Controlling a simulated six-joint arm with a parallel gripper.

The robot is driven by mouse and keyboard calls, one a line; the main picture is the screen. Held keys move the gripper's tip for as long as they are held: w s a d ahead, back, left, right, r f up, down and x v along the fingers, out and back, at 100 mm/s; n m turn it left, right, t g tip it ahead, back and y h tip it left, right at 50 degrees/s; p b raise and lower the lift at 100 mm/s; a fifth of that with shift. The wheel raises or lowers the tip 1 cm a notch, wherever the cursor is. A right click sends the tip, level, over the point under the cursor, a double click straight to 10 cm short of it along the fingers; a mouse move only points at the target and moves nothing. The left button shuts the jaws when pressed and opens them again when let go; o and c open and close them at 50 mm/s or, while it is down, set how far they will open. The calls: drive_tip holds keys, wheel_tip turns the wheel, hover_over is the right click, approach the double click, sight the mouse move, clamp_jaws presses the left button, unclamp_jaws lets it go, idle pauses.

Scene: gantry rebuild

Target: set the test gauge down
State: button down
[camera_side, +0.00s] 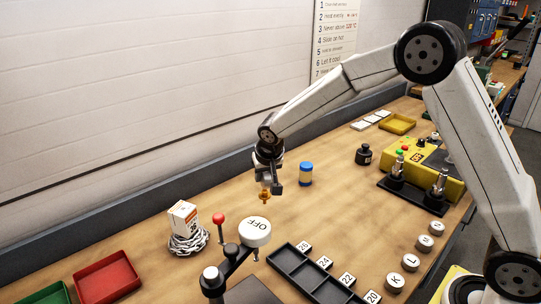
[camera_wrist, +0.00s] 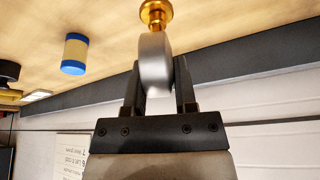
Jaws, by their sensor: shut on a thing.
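My gripper (camera_side: 271,183) is in the air above the wooden bench, near the middle of the side view. It is shut on the test gauge, whose brass fitting (camera_side: 264,195) shows below the jaws. In the wrist view the gauge (camera_wrist: 154,62) is a grey rounded body seen edge-on between the two fingers (camera_wrist: 158,72), with its brass stem (camera_wrist: 155,14) pointing away from the gripper. The gauge's dial face is not visible. Bare bench shows beyond the stem.
A yellow unit (camera_side: 430,172) stands right.

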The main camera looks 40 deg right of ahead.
sight(263, 185)
drive_tip(key=shift+w+f, duration=0.3)
drive_tip(key=shift+f, duration=1.55)
drive_tip(key=shift+f, duration=0.15)
drive_tip(key=shift+c, duration=2)
unclamp_jaws()
drive_tip(key=shift+v, duration=1.1)
drive_tip(key=v, duration=1)
